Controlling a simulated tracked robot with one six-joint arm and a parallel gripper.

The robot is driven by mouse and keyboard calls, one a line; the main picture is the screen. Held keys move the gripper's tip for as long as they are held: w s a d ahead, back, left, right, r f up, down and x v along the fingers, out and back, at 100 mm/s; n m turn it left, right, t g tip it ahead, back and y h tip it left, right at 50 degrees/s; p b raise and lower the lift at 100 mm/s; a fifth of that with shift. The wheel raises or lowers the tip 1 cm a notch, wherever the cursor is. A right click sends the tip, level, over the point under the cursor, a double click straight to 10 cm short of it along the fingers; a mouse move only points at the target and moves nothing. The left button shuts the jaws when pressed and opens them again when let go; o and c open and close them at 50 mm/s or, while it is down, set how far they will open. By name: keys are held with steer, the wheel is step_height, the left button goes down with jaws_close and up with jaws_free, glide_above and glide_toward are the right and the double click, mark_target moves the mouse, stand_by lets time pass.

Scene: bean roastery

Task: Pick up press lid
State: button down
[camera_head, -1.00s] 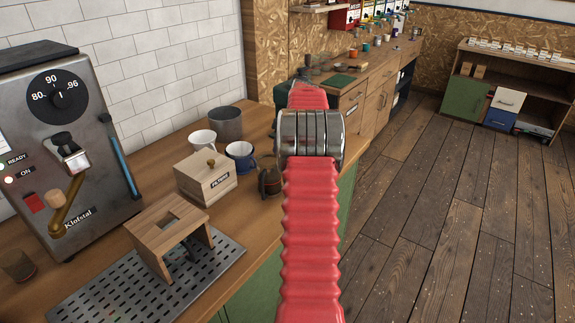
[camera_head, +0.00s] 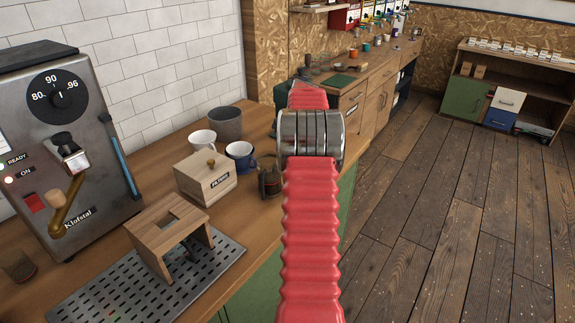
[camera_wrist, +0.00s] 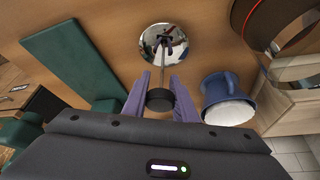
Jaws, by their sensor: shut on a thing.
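The press lid (camera_wrist: 160,48) shows in the wrist view as a shiny round metal disc on a thin rod, with a black knob (camera_wrist: 160,100) at the near end. My gripper (camera_wrist: 160,84) has its two purple fingers on either side of the knob, shut on it. Brown wood shows behind the disc; I cannot tell whether the disc touches it. In the head view my red sleeved arm with its metal joint hides the gripper and the lid.
In the wrist view a blue mug (camera_wrist: 228,100) stands close to the right finger, and a green panel (camera_wrist: 68,60) is at left. In the head view a wooden filter box (camera_head: 205,180), white cup (camera_head: 202,143), grey canister (camera_head: 226,124) and small glass vessel (camera_head: 269,180) stand on the counter.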

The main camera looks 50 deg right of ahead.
steer(key=shift+r, duration=0.15)
step_height(320, 180, up, 10)
steer(key=shift+f, duration=0.2)
steer(key=shift+r, duration=0.1)
stand_by(0.4)
stand_by(0.5)
steer(key=a+r+n, duration=0.1)
steer(key=a+r, duration=0.4)
steer(key=r, duration=0.3)
steer(key=s+a+n+y, duration=0.2)
steer(key=a+n, duration=0.3)
steer(key=a, duration=0.5)
steer(key=shift+s+a, duration=0.15)
steer(key=shift+s, duration=0.4)
